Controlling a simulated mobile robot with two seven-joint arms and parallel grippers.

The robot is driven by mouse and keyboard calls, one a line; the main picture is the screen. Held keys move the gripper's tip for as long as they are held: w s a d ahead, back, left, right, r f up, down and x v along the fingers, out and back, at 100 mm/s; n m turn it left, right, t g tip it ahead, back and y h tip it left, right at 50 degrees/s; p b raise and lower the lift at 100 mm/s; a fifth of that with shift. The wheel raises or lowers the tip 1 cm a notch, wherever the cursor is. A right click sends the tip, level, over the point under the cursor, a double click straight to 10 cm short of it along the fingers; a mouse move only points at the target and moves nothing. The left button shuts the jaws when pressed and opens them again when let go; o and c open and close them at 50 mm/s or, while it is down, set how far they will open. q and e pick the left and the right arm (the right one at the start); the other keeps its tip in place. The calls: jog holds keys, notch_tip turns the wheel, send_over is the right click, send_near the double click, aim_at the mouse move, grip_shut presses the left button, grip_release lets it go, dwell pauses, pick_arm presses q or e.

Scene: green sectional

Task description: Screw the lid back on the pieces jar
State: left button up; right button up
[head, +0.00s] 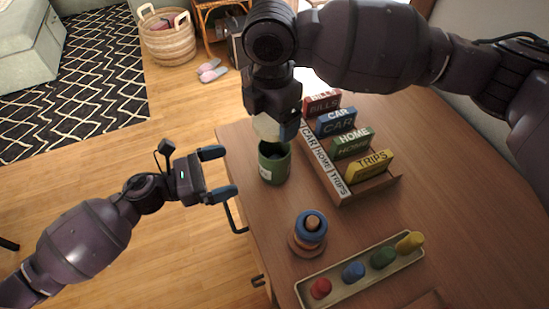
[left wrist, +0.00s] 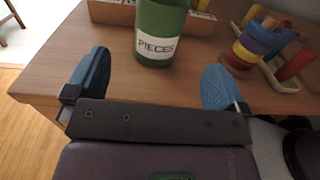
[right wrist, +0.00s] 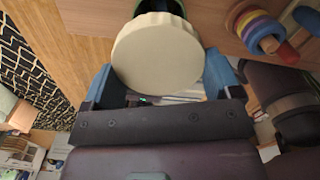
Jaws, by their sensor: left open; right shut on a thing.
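The green pieces jar (head: 274,163) stands upright near the left edge of the wooden table. Its white label reads PIECES in the left wrist view (left wrist: 160,40). My right gripper (head: 273,128) is shut on the cream lid (head: 266,128) and holds it above the jar's mouth. In the right wrist view the lid (right wrist: 158,56) sits between the blue fingertips, with the green jar (right wrist: 165,7) partly hidden behind it. In the head view the jar's dark opening shows below the lid, so they look apart. My left gripper (head: 216,174) is open and empty, left of the jar, beyond the table edge.
A white-fronted rack (head: 327,172) with labelled blocks stands right of the jar. A ring stacker (head: 309,230) and a tray (head: 337,287) with several coloured pegs lie nearer the front. The right part of the table (head: 460,190) is clear.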

aim_at(275, 156)
pick_arm(q)
jog(key=shift+d, duration=0.1)
jog(key=x, duration=1.1)
jog(key=shift+w+d, duration=0.15)
jog(key=shift+d, duration=0.25)
jog(key=shift+c, duration=0.3)
jog(key=c, duration=1.2)
jog(key=shift+c, duration=0.2)
pick_arm(e)
jog(key=shift+f, duration=2.5)
jog(key=shift+f, duration=0.1)
jog(key=shift+f, duration=0.75)
jog(key=shift+f, duration=0.2)
jog(key=shift+f, duration=0.25)
jog(key=shift+c, duration=0.3)
